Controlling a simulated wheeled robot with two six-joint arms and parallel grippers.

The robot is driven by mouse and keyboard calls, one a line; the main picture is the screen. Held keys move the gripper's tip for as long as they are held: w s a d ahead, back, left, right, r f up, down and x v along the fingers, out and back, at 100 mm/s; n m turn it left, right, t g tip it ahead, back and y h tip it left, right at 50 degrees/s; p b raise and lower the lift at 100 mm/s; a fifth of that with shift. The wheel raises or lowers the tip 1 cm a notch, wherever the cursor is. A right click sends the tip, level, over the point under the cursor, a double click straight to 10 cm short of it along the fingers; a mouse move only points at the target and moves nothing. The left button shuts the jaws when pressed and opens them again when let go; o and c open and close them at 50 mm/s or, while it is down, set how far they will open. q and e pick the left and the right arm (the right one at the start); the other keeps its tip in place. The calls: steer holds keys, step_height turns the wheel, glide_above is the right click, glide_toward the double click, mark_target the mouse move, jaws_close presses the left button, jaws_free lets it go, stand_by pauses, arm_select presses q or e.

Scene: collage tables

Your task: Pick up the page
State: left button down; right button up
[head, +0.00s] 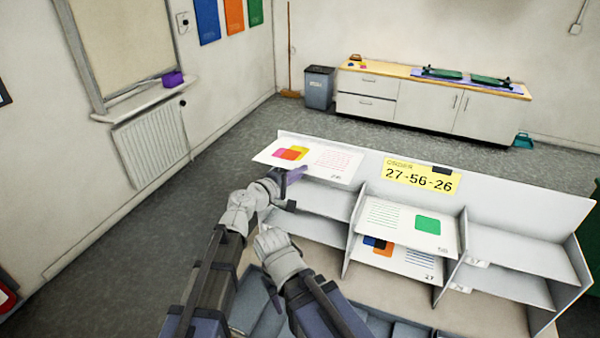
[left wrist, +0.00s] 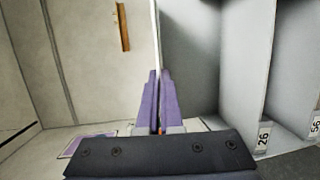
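A white page (head: 335,160) with pink, orange and yellow squares, lines of red print and the number 26 is at the left end of the grey sorting rack (head: 520,212). My left gripper (head: 290,177) is at its near edge. In the left wrist view, my left gripper's purple fingers (left wrist: 157,102) are closed together on the thin page (left wrist: 155,35), seen edge-on.
A yellow sign (head: 422,178) reads 27-56-26. A page with a green square (head: 395,216) lies in the middle upper compartment, and a page numbered 27 (head: 410,262) lies below it. Compartments on the right look empty. Cabinets (head: 425,103) stand at the far wall.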

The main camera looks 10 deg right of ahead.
step_height(320, 180, up, 11)
steer(key=p, duration=1)
